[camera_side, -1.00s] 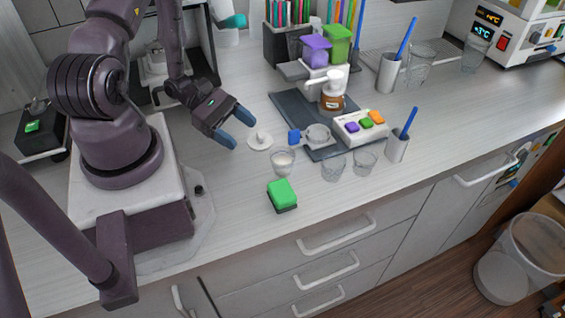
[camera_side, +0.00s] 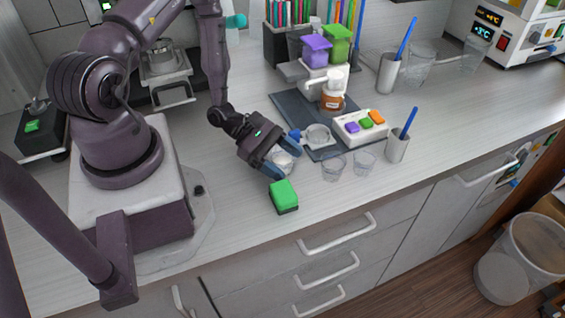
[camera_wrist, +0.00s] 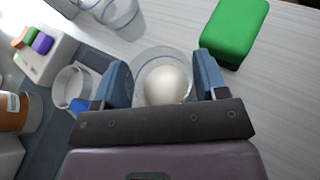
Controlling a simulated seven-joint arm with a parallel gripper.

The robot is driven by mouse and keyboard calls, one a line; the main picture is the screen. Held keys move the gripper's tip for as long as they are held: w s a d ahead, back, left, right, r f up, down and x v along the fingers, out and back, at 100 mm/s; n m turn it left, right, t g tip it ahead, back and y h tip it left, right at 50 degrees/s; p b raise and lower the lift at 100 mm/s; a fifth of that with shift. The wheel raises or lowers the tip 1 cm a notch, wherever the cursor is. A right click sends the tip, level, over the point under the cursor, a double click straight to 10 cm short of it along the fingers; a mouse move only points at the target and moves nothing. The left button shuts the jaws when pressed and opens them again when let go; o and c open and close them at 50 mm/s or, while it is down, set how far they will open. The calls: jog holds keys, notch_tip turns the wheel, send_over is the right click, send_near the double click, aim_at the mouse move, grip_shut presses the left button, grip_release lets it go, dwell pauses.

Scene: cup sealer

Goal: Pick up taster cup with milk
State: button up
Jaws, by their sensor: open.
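The taster cup with milk (camera_side: 284,160) is a small clear cup with white liquid inside. It stands on the counter just behind the green sponge. My gripper (camera_side: 285,163) is open around it, with one blue finger on each side. In the wrist view the cup (camera_wrist: 166,82) lies between the two blue fingers (camera_wrist: 161,82), with the milk filling its middle. A gap seems to show between the fingers and the cup wall, but contact is hard to tell. The gripper palm hides the near part of the cup.
A green sponge (camera_side: 284,195) lies close in front of the cup. Two empty clear cups (camera_side: 333,167) (camera_side: 364,161) stand to the right. The sealer with its colored buttons (camera_side: 360,127) is behind them.

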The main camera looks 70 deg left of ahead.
jog(key=c, duration=0.6)
jog(key=shift+c, duration=0.2)
jog(key=shift+r, duration=0.15)
